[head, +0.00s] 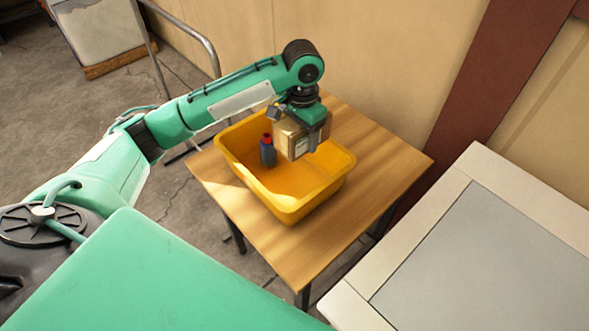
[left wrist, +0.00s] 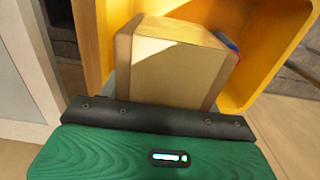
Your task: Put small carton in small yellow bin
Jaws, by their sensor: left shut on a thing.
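The small carton (head: 299,139) is a tan cardboard box with a pale label, held above the small yellow bin (head: 290,206). My left gripper (head: 302,120) is shut on the carton from above. The carton's top and side (left wrist: 172,62) fill the middle of the left wrist view, and the yellow bin wall (left wrist: 271,50) shows beyond it. In the head view the carton overlaps the far part of the bin's opening; its exact height above the floor of the bin is hard to tell. My right gripper is not in view.
A dark blue bottle with a red cap (head: 267,152) stands inside the bin, just left of the carton. The bin sits on a wooden table (head: 392,163) against a wall. A grey-topped table (head: 490,262) is at the right. A metal rail (head: 205,50) stands behind.

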